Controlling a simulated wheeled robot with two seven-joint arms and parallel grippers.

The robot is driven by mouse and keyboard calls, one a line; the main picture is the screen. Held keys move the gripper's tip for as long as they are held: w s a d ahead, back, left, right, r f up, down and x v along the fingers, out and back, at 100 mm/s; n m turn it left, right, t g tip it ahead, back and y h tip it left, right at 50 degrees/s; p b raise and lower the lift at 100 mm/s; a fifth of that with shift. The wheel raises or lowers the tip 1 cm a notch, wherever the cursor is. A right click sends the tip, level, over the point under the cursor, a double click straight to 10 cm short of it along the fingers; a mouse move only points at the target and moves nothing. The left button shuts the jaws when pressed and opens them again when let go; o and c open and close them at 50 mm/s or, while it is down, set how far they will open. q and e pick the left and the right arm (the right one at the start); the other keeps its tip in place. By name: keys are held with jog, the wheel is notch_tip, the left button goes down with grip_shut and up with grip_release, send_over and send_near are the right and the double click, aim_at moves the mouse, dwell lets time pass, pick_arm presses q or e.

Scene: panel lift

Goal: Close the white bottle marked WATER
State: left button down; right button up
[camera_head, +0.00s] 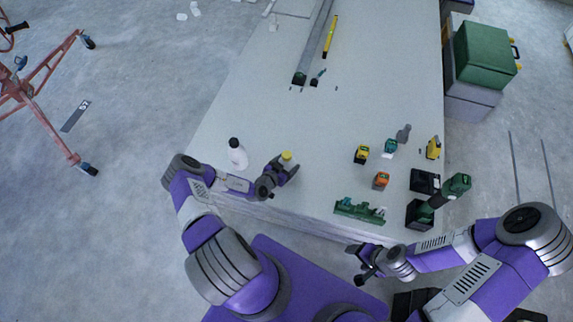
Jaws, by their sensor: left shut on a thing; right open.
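A white bottle with a black top (238,154) stands upright on the pale panel table, left of my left gripper. I cannot read any marking on it. My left gripper (286,167) is shut on a small yellow-topped thing (287,156) over the table's near left part. The gripper hides most of that thing, so I cannot tell whether it is a cap or a capped bottle. My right gripper (360,263) is open and empty, in front of the table's near edge.
Orange (381,180) and yellow (361,154) tools, a green rack (358,210) and black bins (424,181) occupy the table's near right. A yellow level (331,37) lies at the far end. The table's middle (300,120) is clear.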

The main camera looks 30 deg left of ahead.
pick_arm(q)
jog(key=shift+f, duration=0.1)
grip_release()
jog(key=shift+s+r, duration=0.2)
jog(key=shift+s, duration=0.05)
jog(key=d+p+v, duration=0.1)
jog(key=p+v, duration=0.3)
jog(key=v, duration=0.7)
jog(key=shift+s+a, duration=0.25)
jog(key=shift+a, duration=0.25)
